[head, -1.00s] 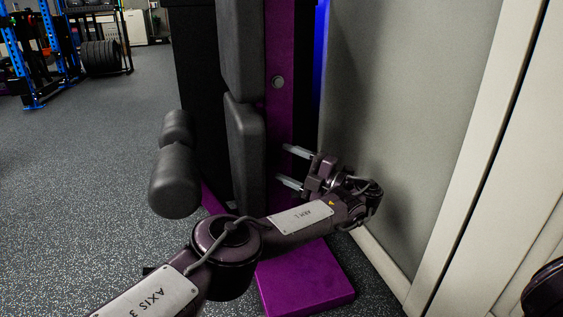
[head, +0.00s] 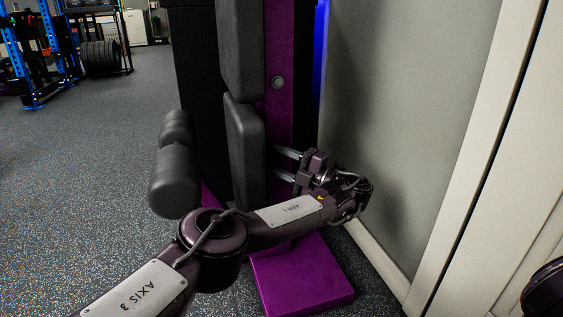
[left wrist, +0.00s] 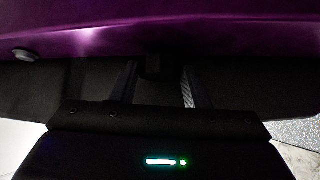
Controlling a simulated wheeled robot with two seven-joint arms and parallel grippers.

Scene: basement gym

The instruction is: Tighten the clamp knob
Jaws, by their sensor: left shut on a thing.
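A small dark knob-like block (left wrist: 155,65), which I take for the clamp knob, shows in the left wrist view between my fingers, against the purple upright. It is dim, and its shape is hard to make out. My left gripper (head: 278,163) reaches the purple upright (head: 283,118) from the right, its two pale fingers pointing left. It is shut on the knob; the fingers also show in the left wrist view (left wrist: 155,78). In the head view the knob and the fingertips are hidden by the pad edge and upright. My right gripper is not in view.
Black pads (head: 244,145) stand just left of the upright, with dark rollers (head: 175,180) further left. A purple base plate (head: 305,275) lies below my arm. A grey wall panel (head: 400,110) stands close on the right. Open floor (head: 85,170) lies to the left.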

